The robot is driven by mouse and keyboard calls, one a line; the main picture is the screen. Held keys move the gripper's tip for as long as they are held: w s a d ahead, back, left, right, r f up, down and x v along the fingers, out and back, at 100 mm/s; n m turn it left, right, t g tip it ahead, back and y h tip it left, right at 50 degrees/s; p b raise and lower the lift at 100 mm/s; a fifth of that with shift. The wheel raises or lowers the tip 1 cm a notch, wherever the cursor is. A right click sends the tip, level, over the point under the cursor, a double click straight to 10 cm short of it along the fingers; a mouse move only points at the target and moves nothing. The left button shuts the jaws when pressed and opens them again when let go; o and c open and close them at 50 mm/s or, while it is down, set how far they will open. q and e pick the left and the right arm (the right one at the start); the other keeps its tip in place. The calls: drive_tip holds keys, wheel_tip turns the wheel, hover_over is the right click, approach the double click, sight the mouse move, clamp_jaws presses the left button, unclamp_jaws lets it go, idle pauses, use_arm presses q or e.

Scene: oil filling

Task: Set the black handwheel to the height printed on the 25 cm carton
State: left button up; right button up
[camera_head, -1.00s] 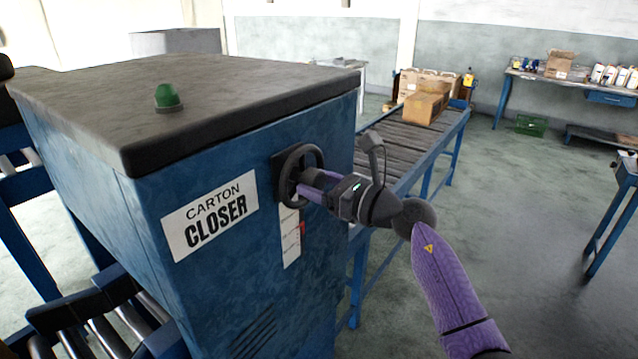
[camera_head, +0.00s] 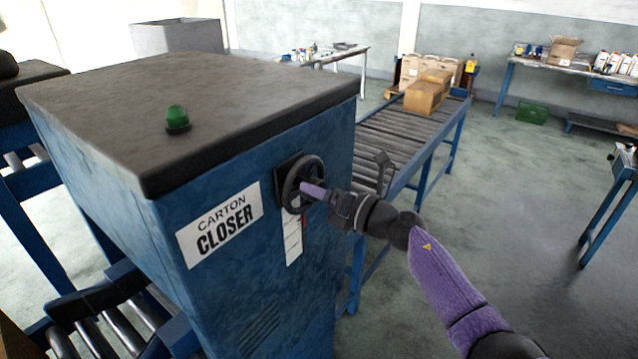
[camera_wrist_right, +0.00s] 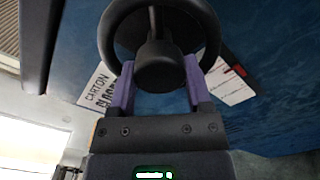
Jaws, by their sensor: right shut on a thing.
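The black handwheel (camera_head: 304,184) is mounted on the side of the blue carton closer (camera_head: 225,290). In the right wrist view the handwheel (camera_wrist_right: 112,38) shows its rim and central hub. My right gripper (camera_head: 314,190) is at the wheel, its purple fingers on either side of the hub (camera_wrist_right: 155,66) and shut on it. A white scale strip (camera_head: 293,238) with a red mark (camera_head: 304,228) is below the wheel; its figures are too small to read. My left gripper is out of view.
A green dome lamp (camera_head: 177,118) stands on the closer's dark top. The roller conveyor (camera_head: 400,135) runs behind my right arm. A workbench (camera_head: 560,82) and a green crate (camera_head: 532,113) are at the back right. Open floor lies right of the conveyor.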

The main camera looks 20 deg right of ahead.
drive_tip(key=m+p, duration=0.1)
drive_tip(key=m, duration=0.2)
drive_tip(key=shift+r+p, duration=0.1)
drive_tip(key=shift+p, duration=0.3)
drive_tip(key=shift+m+p, duration=0.65)
drive_tip(key=shift+m, duration=1.05)
drive_tip(key=o, duration=1.3)
drive_tip(key=shift+s, duration=0.1)
drive_tip(key=v, duration=0.9)
drive_tip(key=shift+s+d, duration=0.3)
